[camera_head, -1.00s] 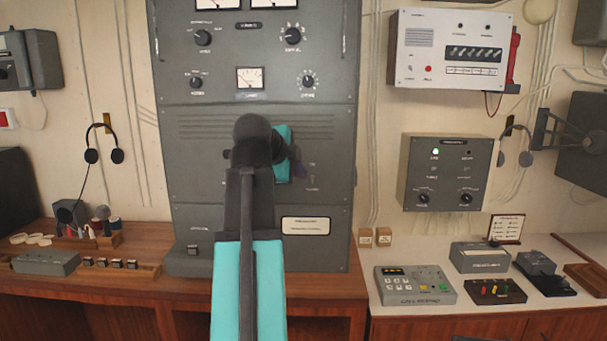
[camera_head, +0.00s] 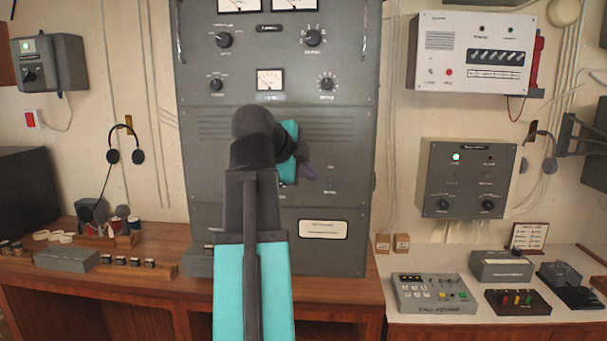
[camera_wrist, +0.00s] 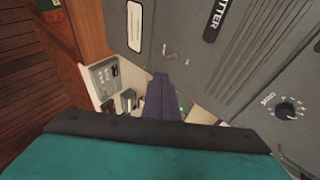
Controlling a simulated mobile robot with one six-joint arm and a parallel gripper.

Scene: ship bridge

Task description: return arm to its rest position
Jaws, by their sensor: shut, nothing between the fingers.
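My arm extends up the middle of the head view, in front of the tall grey cabinet (camera_head: 350,150). Its dark elbow and teal links hide part of the cabinet's front. The cabinet's grey panel with a knob and a white label fills the upper right of the wrist view, tilted.
A wooden desk (camera_head: 150,285) stands at left with small devices and a headset (camera_head: 126,150) above it. A white counter at right holds a grey keypad box (camera_head: 432,293) and other units. A white panel (camera_head: 470,55) and a grey box (camera_head: 465,178) hang on the right wall.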

